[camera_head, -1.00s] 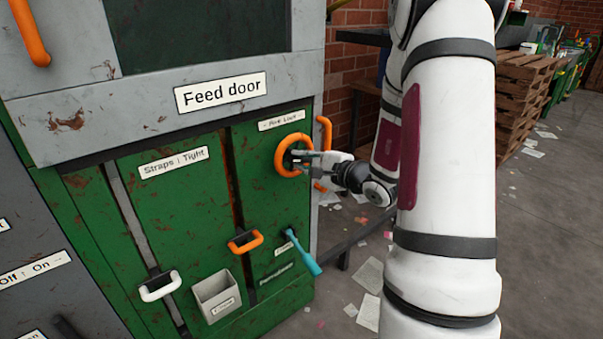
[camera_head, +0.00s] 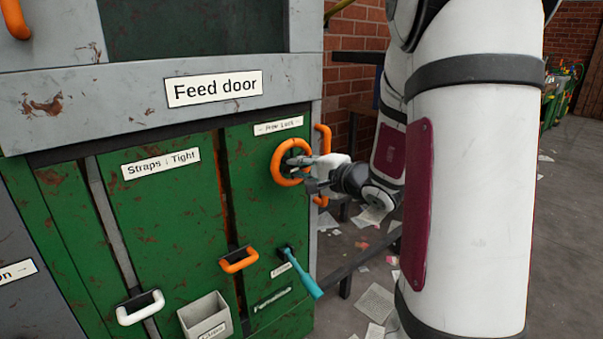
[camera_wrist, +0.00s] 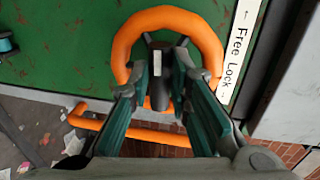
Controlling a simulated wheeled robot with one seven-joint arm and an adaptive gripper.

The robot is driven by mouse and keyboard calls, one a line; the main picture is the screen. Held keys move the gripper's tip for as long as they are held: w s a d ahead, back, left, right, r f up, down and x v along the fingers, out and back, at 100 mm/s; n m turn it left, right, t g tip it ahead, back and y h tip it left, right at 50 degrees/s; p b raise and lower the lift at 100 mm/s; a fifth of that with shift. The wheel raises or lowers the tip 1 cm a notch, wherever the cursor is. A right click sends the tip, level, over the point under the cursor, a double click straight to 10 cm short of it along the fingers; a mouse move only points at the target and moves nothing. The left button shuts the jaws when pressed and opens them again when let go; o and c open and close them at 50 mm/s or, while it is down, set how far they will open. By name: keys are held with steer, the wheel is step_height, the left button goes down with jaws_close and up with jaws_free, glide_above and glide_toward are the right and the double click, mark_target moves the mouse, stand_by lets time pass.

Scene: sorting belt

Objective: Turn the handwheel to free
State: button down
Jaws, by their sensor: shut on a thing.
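The handwheel (camera_head: 276,162) is an orange ring with a dark hub, on the green panel's right part below a "Free Lock" label (camera_head: 278,126). My gripper (camera_head: 302,161) reaches it from the right and is shut on it. In the wrist view the handwheel (camera_wrist: 166,18) fills the top middle, and the fingers of my gripper (camera_wrist: 168,68) lie on both sides of its hub and a pale mark there. The label (camera_wrist: 237,50) stands sideways at right, with "Free" toward the top. The exact contact is partly hidden by the fingers.
An orange bar handle (camera_head: 318,140) stands just right of the handwheel. Below are an orange handle (camera_head: 239,260), a teal lever (camera_head: 302,272), a white handle (camera_head: 140,308) and a small grey bin (camera_head: 207,318). Papers litter the floor at right.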

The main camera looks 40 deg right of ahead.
steer(key=shift+f, duration=0.1)
steer(key=c, duration=1.5)
jaws_free()
steer(key=shift+s, duration=0.1)
steer(key=s, duration=0.4)
steer(key=s+r, duration=0.1)
steer(key=s, duration=0.2)
steer(key=s+r, duration=0.1)
steer(key=s, duration=0.3)
steer(key=shift+s+d+r, duration=0.2)
steer(key=shift+s, duration=0.1)
